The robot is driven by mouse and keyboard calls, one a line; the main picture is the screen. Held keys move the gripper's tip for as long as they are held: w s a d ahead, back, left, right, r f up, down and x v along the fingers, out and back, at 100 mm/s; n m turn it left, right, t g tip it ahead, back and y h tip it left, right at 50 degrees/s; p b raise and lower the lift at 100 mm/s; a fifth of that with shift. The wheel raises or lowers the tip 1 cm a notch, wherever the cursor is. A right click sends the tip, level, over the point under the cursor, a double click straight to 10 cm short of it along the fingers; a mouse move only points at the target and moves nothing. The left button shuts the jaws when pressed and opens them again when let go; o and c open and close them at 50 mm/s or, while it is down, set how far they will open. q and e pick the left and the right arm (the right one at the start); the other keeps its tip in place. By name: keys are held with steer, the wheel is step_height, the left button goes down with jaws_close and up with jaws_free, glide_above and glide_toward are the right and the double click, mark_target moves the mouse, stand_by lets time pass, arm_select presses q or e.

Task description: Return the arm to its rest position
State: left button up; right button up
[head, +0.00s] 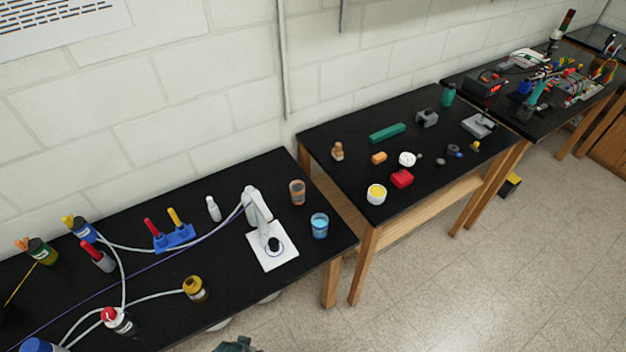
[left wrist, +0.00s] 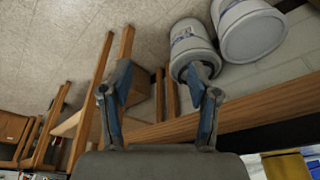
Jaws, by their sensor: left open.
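My left gripper (left wrist: 160,76) shows in the left wrist view with its two blue-padded fingers spread apart and nothing between them. Behind the fingers are the floor, wooden table legs and white containers; I see no contact with any of them. In the head view a small dark part (head: 236,345) at the bottom edge looks like my own arm, but its jaws cannot be made out. My right gripper is in neither view.
The near black table (head: 160,300) holds bottles, tubing and a white device (head: 258,210). A middle table (head: 335,130) carries small parts; another stands beyond. White containers (left wrist: 250,30) stand on the floor. Open floor (head: 440,300) lies at the right.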

arm_select(q)
steer(key=s+f+g, duration=0.1)
steer(key=s+f, duration=0.2)
steer(key=f, duration=0.9)
steer(key=s+f, duration=0.4)
steer(key=f, duration=0.7)
steer(key=s+a+f+g+b, duration=0.1)
steer(key=s+a+f, duration=0.2)
steer(key=s+f, duration=0.7)
steer(key=s, duration=0.4)
steer(key=shift+a+f, duration=0.25)
steer(key=shift+f, duration=0.15)
